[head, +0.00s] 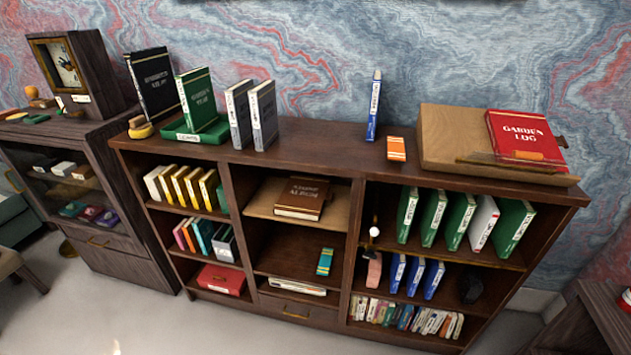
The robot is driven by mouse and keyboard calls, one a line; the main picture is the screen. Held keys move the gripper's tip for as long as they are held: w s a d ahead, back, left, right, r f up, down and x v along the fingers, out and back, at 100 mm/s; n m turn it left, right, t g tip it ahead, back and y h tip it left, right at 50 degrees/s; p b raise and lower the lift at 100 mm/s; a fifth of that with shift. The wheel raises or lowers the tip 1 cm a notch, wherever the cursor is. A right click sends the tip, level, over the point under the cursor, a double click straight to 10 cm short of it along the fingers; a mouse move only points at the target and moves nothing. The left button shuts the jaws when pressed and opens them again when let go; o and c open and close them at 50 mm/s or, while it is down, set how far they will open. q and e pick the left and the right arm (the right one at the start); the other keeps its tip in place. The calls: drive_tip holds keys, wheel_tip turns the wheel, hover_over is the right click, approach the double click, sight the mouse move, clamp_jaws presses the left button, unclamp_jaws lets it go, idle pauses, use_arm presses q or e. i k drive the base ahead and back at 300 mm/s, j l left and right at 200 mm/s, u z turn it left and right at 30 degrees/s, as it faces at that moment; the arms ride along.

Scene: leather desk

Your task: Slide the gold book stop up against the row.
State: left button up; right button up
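A row of leaning books, several green (433,217) and one white with red (483,223), stands in the upper right compartment of the bookcase. A small gold upright piece with a white round spot (374,231) stands at the left end of that compartment, with a gap between it and the first green book. It may be the gold book stop, but it is too small to be sure. A yellow-gold piece with a brown top (141,128) also sits on the bookcase's top left, beside a black book (153,84). Neither gripper shows.
The bookcase top (318,144) is clear in the middle. A blue book (374,106) and an orange item (396,149) stand right of it. A slanted wooden stand (450,132) holds a red book (525,135). Yellow books (180,186) and blue books (415,275) fill other shelves.

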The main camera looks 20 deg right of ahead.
sight(373, 231)
drive_tip(key=i+j+z, duration=0.15)
drive_tip(key=z, duration=0.15)
drive_tip(key=i+j+z, duration=0.15)
drive_tip(key=z, duration=0.2)
drive_tip(key=i+z, duration=0.1)
drive_tip(key=z, duration=0.8)
